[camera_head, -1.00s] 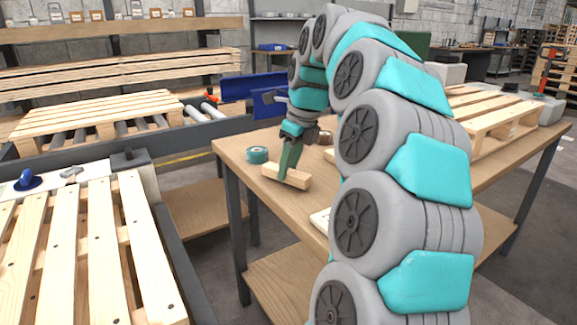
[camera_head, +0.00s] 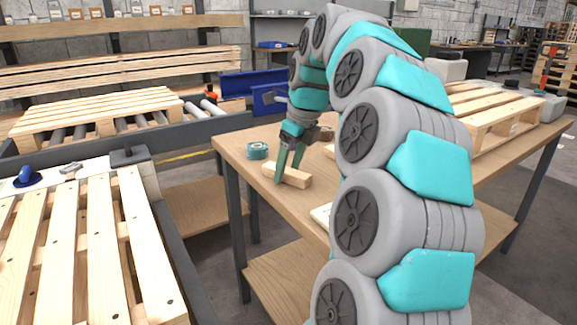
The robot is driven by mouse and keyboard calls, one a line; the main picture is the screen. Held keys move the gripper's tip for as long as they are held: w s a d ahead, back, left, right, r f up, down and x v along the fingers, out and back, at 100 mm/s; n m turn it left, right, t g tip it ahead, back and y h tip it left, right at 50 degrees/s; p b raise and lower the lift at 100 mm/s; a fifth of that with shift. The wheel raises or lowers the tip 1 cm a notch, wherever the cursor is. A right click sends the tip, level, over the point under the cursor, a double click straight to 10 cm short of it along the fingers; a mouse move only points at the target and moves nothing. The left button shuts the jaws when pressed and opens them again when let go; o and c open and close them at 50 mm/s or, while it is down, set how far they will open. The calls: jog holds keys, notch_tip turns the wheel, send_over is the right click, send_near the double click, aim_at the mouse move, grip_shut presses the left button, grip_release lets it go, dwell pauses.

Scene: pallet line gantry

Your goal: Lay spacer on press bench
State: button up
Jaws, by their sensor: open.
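The spacer, a short pale wooden block (camera_head: 294,178), lies flat on the wooden bench (camera_head: 322,205) near its left end. My gripper (camera_head: 288,170) points down at the block with its two green fingers apart. One finger is in front of the block and the other is at its far side, so the open fingers straddle it. Whether either finger touches the wood cannot be told. I cannot tell whether this bench is the press bench.
A teal tape roll (camera_head: 257,151) stands on the bench behind the block. Pallets lie on the bench's right part (camera_head: 505,117), at front left (camera_head: 85,250) and on the rollers (camera_head: 95,112). Blue bins (camera_head: 252,84) stand behind. My arm hides the bench's middle.

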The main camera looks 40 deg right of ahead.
aim_at(296, 173)
jog(key=shift+r, duration=0.1)
jog(key=v, duration=0.6)
jog(key=shift+d+r, duration=0.1)
jog(key=shift+r, duration=0.1)
jog(key=shift+s+r, duration=0.15)
jog(key=shift+r, duration=0.4)
